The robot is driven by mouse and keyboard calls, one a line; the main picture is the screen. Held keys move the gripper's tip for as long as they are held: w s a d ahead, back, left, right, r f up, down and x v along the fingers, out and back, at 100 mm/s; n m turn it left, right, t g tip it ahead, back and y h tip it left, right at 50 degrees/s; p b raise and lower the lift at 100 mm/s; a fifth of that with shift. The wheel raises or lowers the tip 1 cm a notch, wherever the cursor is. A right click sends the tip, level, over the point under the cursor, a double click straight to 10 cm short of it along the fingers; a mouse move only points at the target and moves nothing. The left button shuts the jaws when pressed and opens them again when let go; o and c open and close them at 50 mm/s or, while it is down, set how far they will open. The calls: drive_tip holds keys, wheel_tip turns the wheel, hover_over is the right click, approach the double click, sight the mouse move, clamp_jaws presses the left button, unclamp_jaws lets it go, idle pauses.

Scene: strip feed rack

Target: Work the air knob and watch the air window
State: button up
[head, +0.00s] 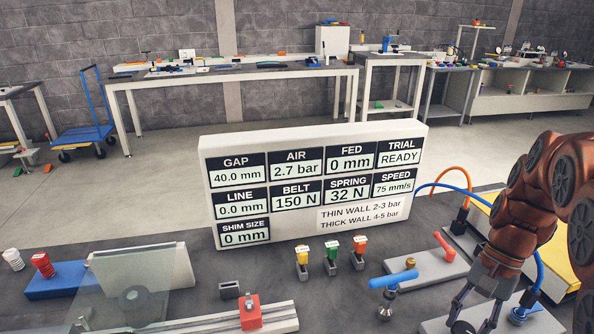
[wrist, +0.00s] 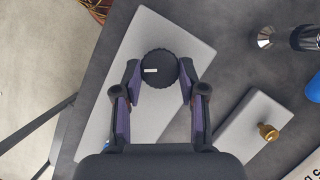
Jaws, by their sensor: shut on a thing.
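The air knob (wrist: 159,69) is a round black knob with a white mark, on a pale plate (wrist: 145,30) in the wrist view. My gripper (wrist: 157,82) has its two purple-padded fingers on either side of the knob, closed on it. In the head view my gripper (head: 473,317) is low at the right, pointing down, and the knob is barely visible there. The air window (head: 296,163) on the white display board (head: 315,217) reads 2.7 bar. A printed note (head: 360,213) on the board says thin wall 2-3 bar, thick wall 4-5 bar.
A blue lever (head: 393,279) stands left of my gripper, with a red lever (head: 444,246) behind. Blue and orange hoses (head: 452,172) run nearby. Small yellow, green and orange pieces (head: 332,246) stand before the board. A brass knob (wrist: 268,132) sits right in the wrist view.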

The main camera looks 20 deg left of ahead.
drive_tip(key=o, duration=0.7)
drive_tip(key=shift+r, duration=0.1)
drive_tip(key=shift+r+p, duration=1.3)
drive_tip(key=shift+r, duration=1.65)
drive_tip(key=o, duration=0.3)
